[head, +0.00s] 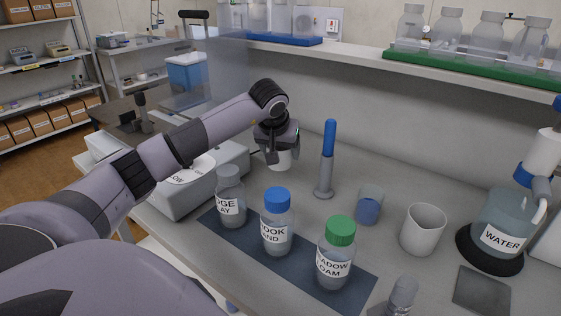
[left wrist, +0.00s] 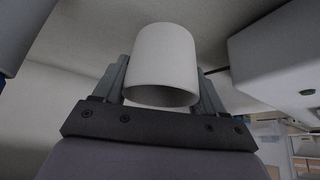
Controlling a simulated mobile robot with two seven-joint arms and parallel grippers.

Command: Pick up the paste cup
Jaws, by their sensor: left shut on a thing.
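A small white cup (head: 281,159) hangs at my left gripper (head: 278,148) in the head view, behind the row of bottles and near the back left of the bench. In the left wrist view the white cup (left wrist: 165,62) sits between the two fingers of my left gripper (left wrist: 165,85), which is shut on it. The cup's open end faces the wrist camera. In the head view the gripper hides the cup's upper part. No label shows on it. My right gripper is not in view.
Three labelled bottles (head: 277,225) stand on a dark mat (head: 351,273) in front. A blue-handled tool (head: 328,160) stands upright to the right. A blue-filled cup (head: 369,205), a white beaker (head: 423,229) and a water vessel (head: 503,222) stand further right. A white device (head: 190,185) is at the left.

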